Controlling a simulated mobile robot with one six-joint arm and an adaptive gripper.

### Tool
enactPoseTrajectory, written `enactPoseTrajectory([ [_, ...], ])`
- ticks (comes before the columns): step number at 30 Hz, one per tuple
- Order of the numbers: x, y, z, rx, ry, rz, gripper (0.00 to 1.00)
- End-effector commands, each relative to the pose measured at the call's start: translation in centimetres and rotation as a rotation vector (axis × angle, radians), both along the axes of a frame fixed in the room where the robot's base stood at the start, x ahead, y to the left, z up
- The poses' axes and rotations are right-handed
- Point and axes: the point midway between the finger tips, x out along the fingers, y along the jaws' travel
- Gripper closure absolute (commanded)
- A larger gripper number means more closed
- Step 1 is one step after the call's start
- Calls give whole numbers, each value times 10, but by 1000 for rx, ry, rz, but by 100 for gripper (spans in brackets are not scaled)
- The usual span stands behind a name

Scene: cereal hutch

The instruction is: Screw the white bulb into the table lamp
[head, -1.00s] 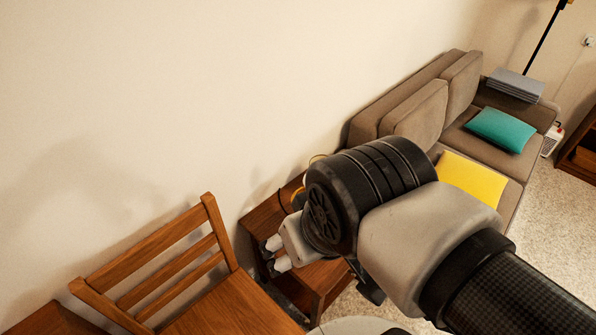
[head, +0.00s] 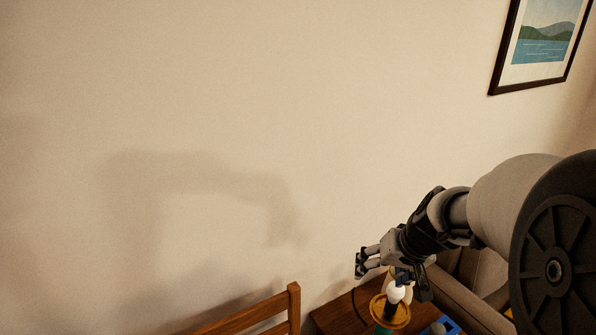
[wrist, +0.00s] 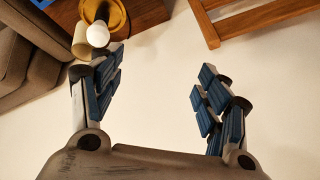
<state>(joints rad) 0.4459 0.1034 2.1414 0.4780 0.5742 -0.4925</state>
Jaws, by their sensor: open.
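The white bulb (head: 396,293) sits upright at the top of the table lamp, above its round brass base (head: 402,317), on the wooden side table. In the wrist view the bulb (wrist: 97,34) shows at upper left, with the brass base (wrist: 103,10) behind it. I cannot tell how firmly it is seated. My gripper (head: 366,262) is open and empty, above and left of the bulb in the head view. In the wrist view the gripper (wrist: 160,72) has its fingers spread wide, with the bulb outside them, just beyond the left fingertip.
A cream cylinder (wrist: 81,43) stands close beside the lamp. A blue item (head: 449,325) lies on the side table (head: 338,316). A wooden chair back (head: 250,318) stands left of the table, a sofa (wrist: 35,62) on its other side. The wall behind is bare except for a framed picture (head: 541,42).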

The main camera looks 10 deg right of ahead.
Motion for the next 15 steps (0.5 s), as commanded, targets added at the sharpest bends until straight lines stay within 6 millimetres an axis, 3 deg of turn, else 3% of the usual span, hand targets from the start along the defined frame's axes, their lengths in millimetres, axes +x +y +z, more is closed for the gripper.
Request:
enactPoseTrajectory([
  [1, 9, -23, -10, 11, 8, -41, 31],
  [6, 28, -89, -50, 20, 4, -149, 31],
  [10, 32, -121, -72, 19, 5, -200, 31],
  [15, 33, -135, -86, 16, 5, -224, 31],
])
